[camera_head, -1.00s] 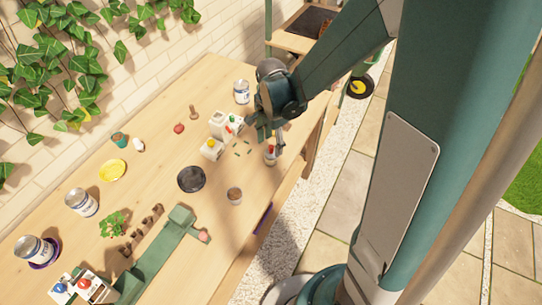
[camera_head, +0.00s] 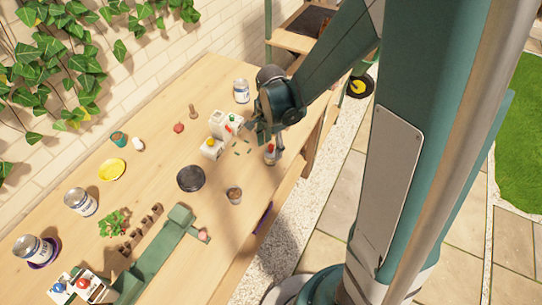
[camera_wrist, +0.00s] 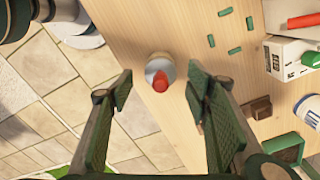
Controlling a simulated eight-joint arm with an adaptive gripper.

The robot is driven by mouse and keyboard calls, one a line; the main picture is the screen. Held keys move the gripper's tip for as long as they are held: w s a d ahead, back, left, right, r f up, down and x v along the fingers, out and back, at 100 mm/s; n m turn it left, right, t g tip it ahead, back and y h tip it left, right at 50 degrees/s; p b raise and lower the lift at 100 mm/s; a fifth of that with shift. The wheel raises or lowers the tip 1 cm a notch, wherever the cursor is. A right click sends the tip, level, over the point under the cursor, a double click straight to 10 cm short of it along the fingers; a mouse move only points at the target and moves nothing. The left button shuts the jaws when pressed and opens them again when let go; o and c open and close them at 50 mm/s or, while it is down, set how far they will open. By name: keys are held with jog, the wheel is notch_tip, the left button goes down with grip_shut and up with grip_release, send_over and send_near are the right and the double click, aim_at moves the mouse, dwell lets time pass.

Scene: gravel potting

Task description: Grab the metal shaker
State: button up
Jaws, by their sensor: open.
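A small silvery container with a red pointed top, which looks like the metal shaker (camera_head: 270,157), stands near the front edge of the wooden table in the head view. In the wrist view the shaker (camera_wrist: 158,68) is seen from above, upright, between and beyond the fingertips. My gripper (camera_head: 266,138) is just above and beside it in the head view. In the wrist view my gripper (camera_wrist: 159,82) is open, one finger on each side, with nothing held. The arm's wrist hides part of the area around it.
White boxes (camera_head: 212,149) and small green pieces (camera_head: 242,150) lie left of the shaker. A black dish (camera_head: 191,179) and a small cup (camera_head: 234,195) stand farther left. A white can (camera_head: 241,91) stands behind. The table's front edge is close to the shaker.

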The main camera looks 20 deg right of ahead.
aim_at(271, 154)
jog(key=shift+f+b, duration=0.5)
jog(key=shift+f, duration=2.1)
jog(key=shift+c, duration=0.2)
jog(key=c, duration=1)
